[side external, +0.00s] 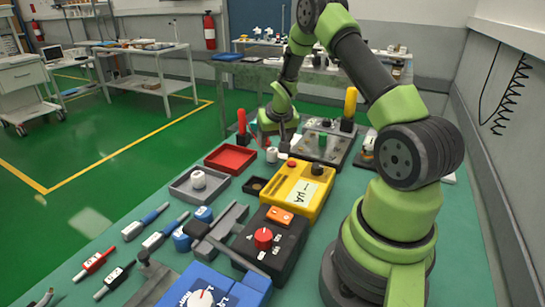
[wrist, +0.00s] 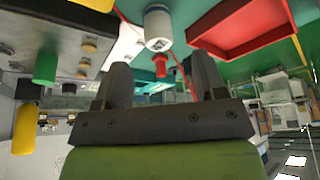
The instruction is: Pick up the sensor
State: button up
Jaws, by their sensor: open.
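No part is clearly marked as the sensor; a small white cylinder (side external: 271,155) stands on the green bench just below my gripper and may be it. In the wrist view the white cylinder (wrist: 158,30), with a grey end, lies beyond the fingertips, near the middle line between them. My gripper (side external: 283,135) points down above the bench; in the wrist view its dark fingers (wrist: 160,65) are spread apart with nothing held. A small red part (wrist: 160,66) shows between the fingers, apparently behind them. The exact gap to the cylinder is hard to judge.
A red tray (side external: 250,165) and a grey tray (side external: 180,190) lie left of the gripper. A yellow meter (side external: 303,190), black box (side external: 285,250) and blue meter (side external: 250,296) stand nearer. A grey panel (side external: 335,147) with a green knob (side external: 322,141) is right. Probes lie front left.

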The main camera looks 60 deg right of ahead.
aim_at(273, 150)
jog(key=shift+x, duration=3)
jog(key=shift+s, duration=0.1)
jog(key=c, duration=1)
